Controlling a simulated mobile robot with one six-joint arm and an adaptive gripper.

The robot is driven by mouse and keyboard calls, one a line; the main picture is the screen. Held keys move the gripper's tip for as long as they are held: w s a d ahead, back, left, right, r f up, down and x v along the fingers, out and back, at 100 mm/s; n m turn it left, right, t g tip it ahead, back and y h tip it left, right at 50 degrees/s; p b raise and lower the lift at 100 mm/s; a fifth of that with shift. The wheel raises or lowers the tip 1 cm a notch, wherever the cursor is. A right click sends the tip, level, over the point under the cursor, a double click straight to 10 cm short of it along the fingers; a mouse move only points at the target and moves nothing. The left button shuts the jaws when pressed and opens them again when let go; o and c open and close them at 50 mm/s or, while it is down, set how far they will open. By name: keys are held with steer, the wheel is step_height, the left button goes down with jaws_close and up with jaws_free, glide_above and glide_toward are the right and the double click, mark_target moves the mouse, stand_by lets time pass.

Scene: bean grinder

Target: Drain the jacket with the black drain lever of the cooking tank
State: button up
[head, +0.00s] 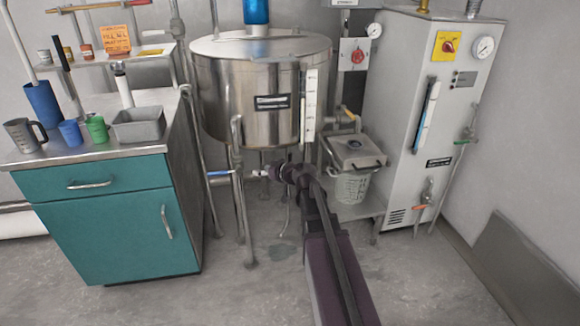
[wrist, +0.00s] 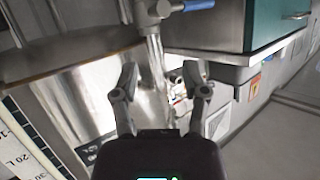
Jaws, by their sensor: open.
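The steel cooking tank (head: 245,85) stands on legs at the centre of the head view. Its side fills the left of the wrist view (wrist: 65,95). My gripper (head: 262,173) is below the tank's front, beside the pipework under it. In the wrist view my gripper (wrist: 167,80) is open, its two fingers apart with a steel pipe between and beyond them. A blue lever (head: 219,173) sits on the pipe left of my gripper; a blue handle also shows in the wrist view (wrist: 199,5). I cannot make out a black drain lever; my arm hides part of the area.
A teal cabinet (head: 105,215) stands on the left with jugs, cups and a metal tray on top. A steel box over a white basket (head: 352,187) stands right of my arm. A grey boiler cabinet (head: 405,110) is further right.

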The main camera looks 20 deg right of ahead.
steer(key=w+d+f+m+t+h+b, duration=0.1)
steer(key=w+d+f+t+h+b, duration=0.15)
steer(key=d+f+b, duration=0.4)
steer(key=m+t+h+b, duration=0.3)
steer(key=h+b, duration=0.1)
steer(key=b, duration=0.4)
glide_toward(291, 156)
steer(key=s, duration=0.3)
steer(key=shift+d, duration=0.15)
steer(key=shift+w, duration=0.1)
steer(key=w, duration=1.3)
steer(key=shift+w, duration=0.35)
jaws_close()
